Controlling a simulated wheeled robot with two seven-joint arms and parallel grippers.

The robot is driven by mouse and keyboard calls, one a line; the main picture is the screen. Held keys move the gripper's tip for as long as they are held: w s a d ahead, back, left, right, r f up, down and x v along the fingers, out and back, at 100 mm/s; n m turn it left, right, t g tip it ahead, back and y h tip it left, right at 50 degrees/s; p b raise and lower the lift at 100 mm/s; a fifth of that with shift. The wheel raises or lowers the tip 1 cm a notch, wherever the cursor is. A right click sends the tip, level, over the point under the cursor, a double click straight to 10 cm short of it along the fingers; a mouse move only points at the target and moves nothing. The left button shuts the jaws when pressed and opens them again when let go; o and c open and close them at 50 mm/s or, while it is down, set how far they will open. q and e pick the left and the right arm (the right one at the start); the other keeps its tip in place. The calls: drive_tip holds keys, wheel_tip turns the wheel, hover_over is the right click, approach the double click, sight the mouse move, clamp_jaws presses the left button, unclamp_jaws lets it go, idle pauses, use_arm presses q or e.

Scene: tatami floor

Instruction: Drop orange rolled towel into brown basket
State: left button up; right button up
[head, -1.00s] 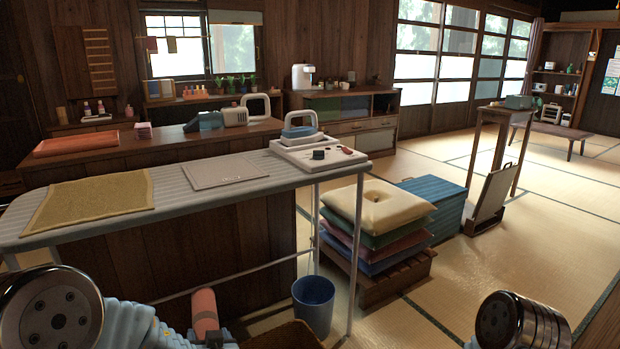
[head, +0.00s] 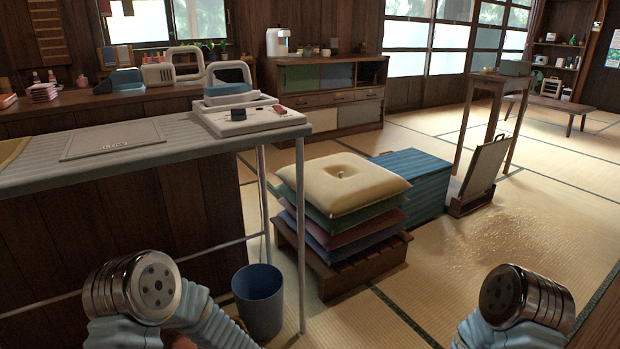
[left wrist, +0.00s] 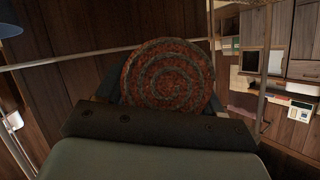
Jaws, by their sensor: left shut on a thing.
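The rolled towel (left wrist: 168,75) shows end-on in the left wrist view as a reddish-orange spiral with grey-green lines. My left gripper (left wrist: 160,100) is shut on it and holds it in front of the wrist; the fingers are dark and mostly hidden behind the roll. In the head view only a small orange patch of the towel (head: 184,342) shows at the bottom edge, beside my left arm. The brown basket is not clearly visible in either view now. My right gripper is out of view; only part of my right arm shows at the lower right.
A blue bin (head: 258,302) stands on the floor beside the leg of the grey slatted table (head: 185,135). Stacked cushions (head: 342,190) sit on a low wooden platform (head: 335,265), with a blue chest (head: 415,180) behind.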

use_arm(q)
drive_tip(key=shift+f+b, duration=0.55)
drive_tip(key=shift+f, duration=1.9)
drive_tip(key=o, duration=1.2)
drive_tip(key=shift+d, duration=0.1)
